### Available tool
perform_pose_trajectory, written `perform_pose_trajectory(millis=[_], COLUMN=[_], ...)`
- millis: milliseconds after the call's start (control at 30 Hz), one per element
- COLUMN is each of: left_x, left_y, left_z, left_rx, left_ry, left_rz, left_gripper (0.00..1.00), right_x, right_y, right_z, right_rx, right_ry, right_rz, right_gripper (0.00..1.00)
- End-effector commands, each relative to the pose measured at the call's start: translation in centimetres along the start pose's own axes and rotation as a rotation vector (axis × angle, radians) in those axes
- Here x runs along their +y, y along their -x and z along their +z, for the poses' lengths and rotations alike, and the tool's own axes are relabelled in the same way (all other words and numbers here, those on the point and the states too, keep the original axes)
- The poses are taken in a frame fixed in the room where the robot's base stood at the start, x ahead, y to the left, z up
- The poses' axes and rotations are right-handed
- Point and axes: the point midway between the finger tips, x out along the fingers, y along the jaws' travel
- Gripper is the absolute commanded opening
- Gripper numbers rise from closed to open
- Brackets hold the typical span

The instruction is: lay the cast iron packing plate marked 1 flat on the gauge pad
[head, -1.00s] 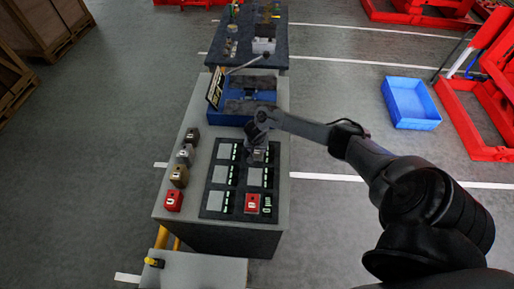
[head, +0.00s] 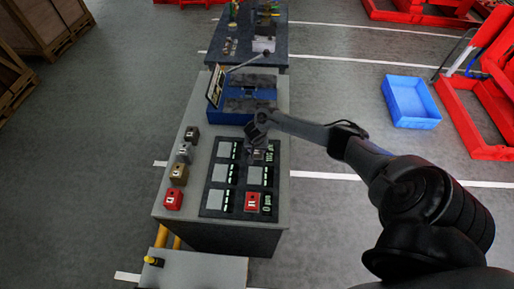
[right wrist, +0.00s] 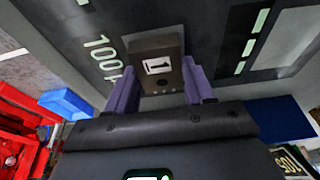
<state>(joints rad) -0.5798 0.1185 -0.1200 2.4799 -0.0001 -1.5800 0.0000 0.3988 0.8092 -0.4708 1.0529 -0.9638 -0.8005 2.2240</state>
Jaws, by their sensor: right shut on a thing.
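The packing plate marked 1 (right wrist: 157,66) is a small dark brown-grey block with a white label. In the right wrist view it lies between the two purple fingers of my right gripper (right wrist: 160,92), which is shut on it. In the head view my right gripper (head: 258,142) holds the plate (head: 258,155) at the upper right pad of the black gauge panel (head: 240,213). The plate looks flat and at pad level, and it hides that pad; the contact underneath is hidden. A green 100 reading shows beside it. My left gripper is out of view.
A red block (head: 252,202) sits on the lower right pad. Dark (head: 192,134), silver (head: 184,152), brown (head: 178,173) and red (head: 172,199) blocks line the table's left edge. A blue machine (head: 240,108) stands behind the panel. The other pads are bare.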

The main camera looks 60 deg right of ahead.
Motion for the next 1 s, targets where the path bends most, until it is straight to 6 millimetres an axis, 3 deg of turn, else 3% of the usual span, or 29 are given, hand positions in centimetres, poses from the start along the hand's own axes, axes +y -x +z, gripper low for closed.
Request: perform_pose_trajectory(millis=[33,200,633,1000], left_x=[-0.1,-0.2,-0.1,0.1], left_y=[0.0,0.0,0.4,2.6], left_z=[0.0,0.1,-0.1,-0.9], left_rx=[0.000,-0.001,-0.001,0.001], left_ry=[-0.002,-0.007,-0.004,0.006], left_rz=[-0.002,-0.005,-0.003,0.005], left_gripper=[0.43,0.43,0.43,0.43], right_x=[-0.1,0.0,0.0,-0.1], right_y=[0.0,0.0,0.8,6.8], right_z=[-0.1,-0.1,0.0,-0.1], right_rx=[0.001,0.001,-0.001,0.000], right_ry=[-0.001,-0.001,0.000,0.001], right_rz=[-0.001,-0.001,0.000,-0.002], right_gripper=[0.56,0.82,0.83,0.83])
